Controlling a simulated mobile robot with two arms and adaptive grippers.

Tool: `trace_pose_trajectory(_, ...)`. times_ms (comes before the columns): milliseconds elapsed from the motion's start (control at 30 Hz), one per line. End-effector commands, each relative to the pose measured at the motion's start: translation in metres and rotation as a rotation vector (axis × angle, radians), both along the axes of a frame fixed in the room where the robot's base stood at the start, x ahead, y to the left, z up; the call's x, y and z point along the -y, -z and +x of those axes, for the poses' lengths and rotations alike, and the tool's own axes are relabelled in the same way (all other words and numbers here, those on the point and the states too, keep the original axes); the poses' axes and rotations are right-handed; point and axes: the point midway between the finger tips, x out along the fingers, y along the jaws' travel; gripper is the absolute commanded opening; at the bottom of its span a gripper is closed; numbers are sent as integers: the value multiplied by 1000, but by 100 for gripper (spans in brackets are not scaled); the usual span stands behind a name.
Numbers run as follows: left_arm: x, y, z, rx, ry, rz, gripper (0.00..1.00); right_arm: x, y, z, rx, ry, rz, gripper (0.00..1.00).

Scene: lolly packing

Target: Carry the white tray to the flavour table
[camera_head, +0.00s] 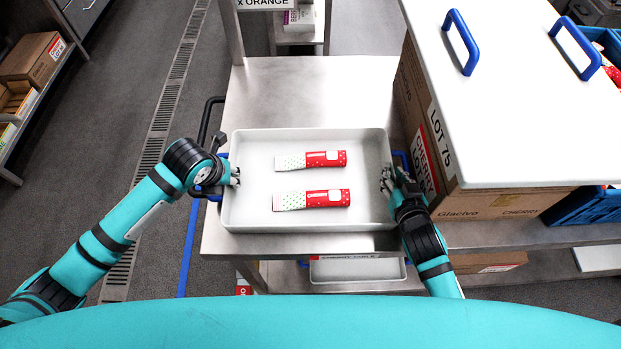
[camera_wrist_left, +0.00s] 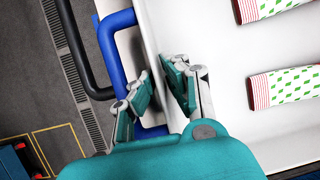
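The white tray (camera_head: 300,218) rests level on a steel table (camera_head: 310,90) in front of me. Two red-and-white cherry packs, a far one (camera_head: 312,160) and a near one (camera_head: 311,199), lie in it. My left gripper (camera_head: 234,177) is at the tray's left wall by its blue handle. In the left wrist view its fingers (camera_wrist_left: 162,82) are apart, one on each side of the wall, with the blue handle (camera_wrist_left: 112,62) beside them. My right gripper (camera_head: 387,180) is at the right wall by the other blue handle (camera_head: 402,161); its finger gap is unclear.
A white lid-like surface (camera_head: 520,120) with blue handles stands above a cardboard box (camera_head: 500,203) close on the right. A black bar handle (camera_head: 205,120) is at the steel table's left end. A lower tray (camera_head: 357,270) shows underneath. Shelves stand far left; the floor (camera_head: 110,100) between is clear.

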Motion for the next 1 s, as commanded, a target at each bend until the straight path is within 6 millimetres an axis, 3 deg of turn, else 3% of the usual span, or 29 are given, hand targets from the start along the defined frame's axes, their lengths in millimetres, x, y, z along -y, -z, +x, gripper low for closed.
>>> trace_pose_trajectory(133,0,0,0,0,0,0,0,0,0,0,0,0,0,0)
trace_pose_trajectory(733,0,-2,1,2,-1,0,0,0,-2,0,2,0,0,0)
trace_pose_trajectory(1000,0,-21,1,3,-1,0,0,0,-21,0,3,0,-1,0)
